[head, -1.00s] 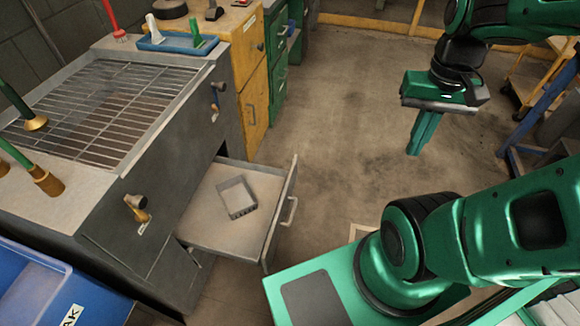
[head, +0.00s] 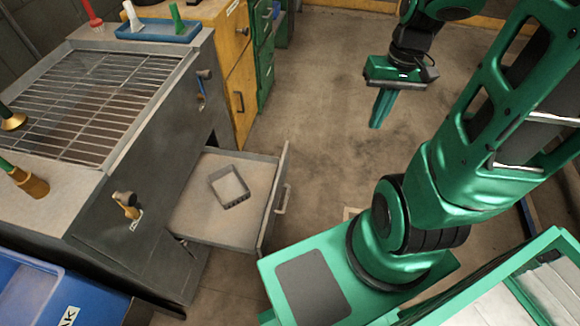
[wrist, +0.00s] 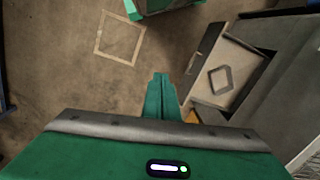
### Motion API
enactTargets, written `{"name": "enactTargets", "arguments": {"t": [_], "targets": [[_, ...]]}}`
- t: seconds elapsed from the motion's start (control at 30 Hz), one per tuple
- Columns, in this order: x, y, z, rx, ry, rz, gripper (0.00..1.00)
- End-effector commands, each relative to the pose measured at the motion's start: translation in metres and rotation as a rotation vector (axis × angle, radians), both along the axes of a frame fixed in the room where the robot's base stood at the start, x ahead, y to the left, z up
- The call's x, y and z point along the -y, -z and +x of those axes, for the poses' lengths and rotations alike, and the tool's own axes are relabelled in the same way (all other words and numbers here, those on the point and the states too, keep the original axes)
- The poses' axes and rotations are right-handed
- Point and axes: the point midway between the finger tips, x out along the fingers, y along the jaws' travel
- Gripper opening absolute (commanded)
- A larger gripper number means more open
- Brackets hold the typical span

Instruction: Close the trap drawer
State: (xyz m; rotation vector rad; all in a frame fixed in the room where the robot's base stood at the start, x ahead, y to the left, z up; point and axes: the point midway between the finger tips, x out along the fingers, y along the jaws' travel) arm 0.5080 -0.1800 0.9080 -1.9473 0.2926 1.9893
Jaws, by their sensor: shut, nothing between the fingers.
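The trap drawer (head: 196,213) is pulled out of the grey grill-topped bench (head: 150,165). Its front panel (head: 273,212) has a bar handle (head: 283,198) facing right. A small grey square frame-like tray (head: 229,187) lies inside the drawer. The drawer also shows in the wrist view (wrist: 233,62), to the right of my gripper. My gripper (head: 376,124) is shut and empty, pointing down over the floor, to the right of and beyond the drawer. It shows at the middle of the wrist view (wrist: 160,78). It is apart from the handle.
A yellow cabinet (head: 240,75) and a green drawer cabinet (head: 264,50) stand behind the bench. A blue bin (head: 40,290) is at the front left. A blue tray (head: 160,28) sits at the bench's back. The floor (head: 320,100) between drawer and gripper is clear.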

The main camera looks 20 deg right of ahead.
Motion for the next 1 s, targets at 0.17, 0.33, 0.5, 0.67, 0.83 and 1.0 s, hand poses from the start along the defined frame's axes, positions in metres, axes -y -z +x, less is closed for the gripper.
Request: {"name": "enactTargets", "arguments": {"t": [0.17,0.33,0.5,0.67,0.83,1.0], "targets": [[0.000,0.045,0.035,0.014,-0.045,0.079,0.00],[-0.003,0.090,0.063,0.049,-0.067,0.166,0.00],[-0.009,0.135,0.087,0.097,-0.066,0.258,0.00],[-0.016,0.177,0.105,0.151,-0.042,0.348,0.00],[-0.024,0.221,0.119,0.216,0.011,0.441,0.00],[-0.032,0.263,0.130,0.284,0.090,0.526,0.00]]}}
